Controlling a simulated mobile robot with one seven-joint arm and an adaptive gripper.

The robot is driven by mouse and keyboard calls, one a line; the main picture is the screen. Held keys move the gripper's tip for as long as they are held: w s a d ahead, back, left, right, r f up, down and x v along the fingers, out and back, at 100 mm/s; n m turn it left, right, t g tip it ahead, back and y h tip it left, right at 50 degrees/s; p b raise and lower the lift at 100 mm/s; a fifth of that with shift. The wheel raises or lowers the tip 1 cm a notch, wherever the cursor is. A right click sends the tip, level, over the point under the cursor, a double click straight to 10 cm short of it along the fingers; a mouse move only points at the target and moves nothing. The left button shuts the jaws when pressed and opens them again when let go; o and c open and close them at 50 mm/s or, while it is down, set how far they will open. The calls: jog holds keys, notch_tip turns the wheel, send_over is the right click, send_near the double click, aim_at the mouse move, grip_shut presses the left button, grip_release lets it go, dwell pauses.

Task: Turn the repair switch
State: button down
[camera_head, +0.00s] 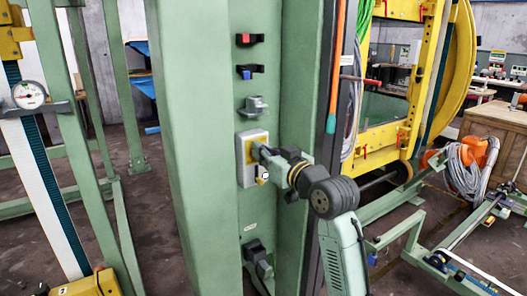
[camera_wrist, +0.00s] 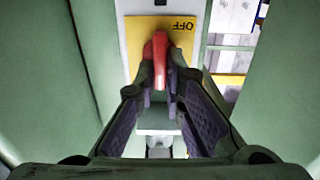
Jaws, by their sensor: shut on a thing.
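The repair switch shows in the wrist view as a red handle (camera_wrist: 157,55) on a yellow plate (camera_wrist: 133,38) marked "OFF", which appears upside down. In the head view its pale box (camera_head: 242,170) is fixed to the green column, with a yellow patch on its face. My gripper (camera_wrist: 158,82) is shut on the red handle, one finger on each side. In the head view my gripper (camera_head: 262,156) reaches the box from the right and hides most of the handle.
On the same green column (camera_head: 210,120) sit a red switch (camera_head: 247,39), a blue switch (camera_head: 247,72), a grey socket (camera_head: 254,105) and a lower dark fitting (camera_head: 256,255). The column's side walls flank my gripper closely. A yellow frame (camera_head: 425,80) stands at right.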

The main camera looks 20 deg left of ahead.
jog(key=shift+f, duration=0.1)
jog(key=shift+s+a+f+n+b, duration=0.2)
jog(key=shift+n+b, duration=2)
jog(key=shift+n, duration=0.8)
jog(key=shift+s+a+f+n+b, duration=0.1)
jog(key=shift+f+n+b, duration=0.05)
jog(key=shift+n+b, duration=2.45)
jog(key=shift+s+a+f+n+b, duration=0.1)
jog(key=shift+s+f+n+b, duration=0.1)
jog(key=shift+n+b, duration=2.4)
jog(key=shift+n+p, duration=0.8)
jog(key=shift+n, duration=0.1)
jog(key=c, duration=1.7)
grip_release()
jog(key=shift+d, duration=0.1)
jog(key=v, duration=1.1)
jog(key=shift+s+d, duration=0.3)
